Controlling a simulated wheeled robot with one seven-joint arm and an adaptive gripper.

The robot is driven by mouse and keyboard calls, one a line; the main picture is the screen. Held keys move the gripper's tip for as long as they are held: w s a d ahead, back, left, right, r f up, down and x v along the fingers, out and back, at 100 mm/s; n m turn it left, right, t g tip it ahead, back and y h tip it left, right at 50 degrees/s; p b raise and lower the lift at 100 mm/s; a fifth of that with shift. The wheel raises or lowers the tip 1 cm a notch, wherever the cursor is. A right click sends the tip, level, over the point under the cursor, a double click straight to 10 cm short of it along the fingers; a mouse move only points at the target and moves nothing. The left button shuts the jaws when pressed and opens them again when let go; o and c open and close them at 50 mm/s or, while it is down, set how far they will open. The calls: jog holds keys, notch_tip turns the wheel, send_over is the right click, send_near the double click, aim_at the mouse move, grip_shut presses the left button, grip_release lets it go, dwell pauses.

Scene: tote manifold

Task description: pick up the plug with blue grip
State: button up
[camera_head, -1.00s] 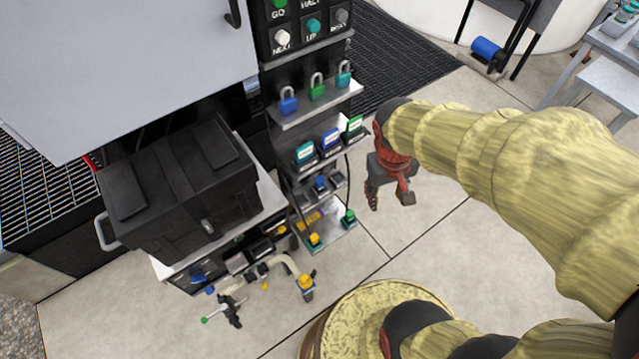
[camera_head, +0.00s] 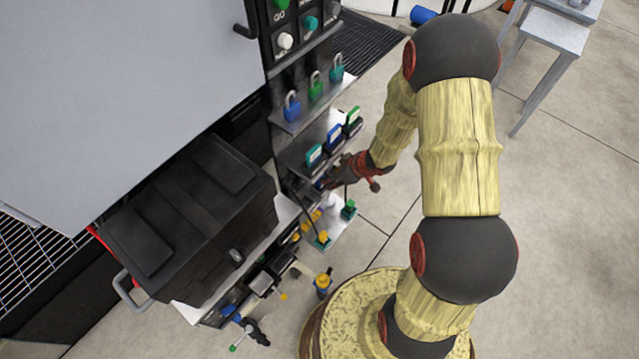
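A small blue piece (camera_head: 320,184), which looks like the plug with blue grip, shows on a shelf of the dark rack, mostly hidden by my gripper. My gripper (camera_head: 334,180) reaches in from the right, at this shelf below the row of coloured boxes. Its fingers are dark and small against the shelf. I cannot tell whether they are open or shut, or whether they touch the blue piece. A plug with green grip (camera_head: 348,210) and one with yellow grip (camera_head: 323,238) stand on the lowest shelf.
Padlocks (camera_head: 314,87) stand on the shelf above, and coloured boxes (camera_head: 334,138) on the shelf between. A black case (camera_head: 190,215) is to the left. A yellow-topped item (camera_head: 323,283) is near the front.

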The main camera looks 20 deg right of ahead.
jog(key=b, duration=0.4)
send_over(323, 188)
notch_tip(323, 188, down, 6)
jog(key=shift+a+f, duration=0.1)
jog(key=shift+w+a+f+b, duration=0.1)
jog(key=shift+w+f+b, duration=0.1)
jog(key=shift+w+b, duration=0.1)
jog(key=shift+r, duration=0.1)
jog(key=shift+c, duration=0.8)
grip_shut()
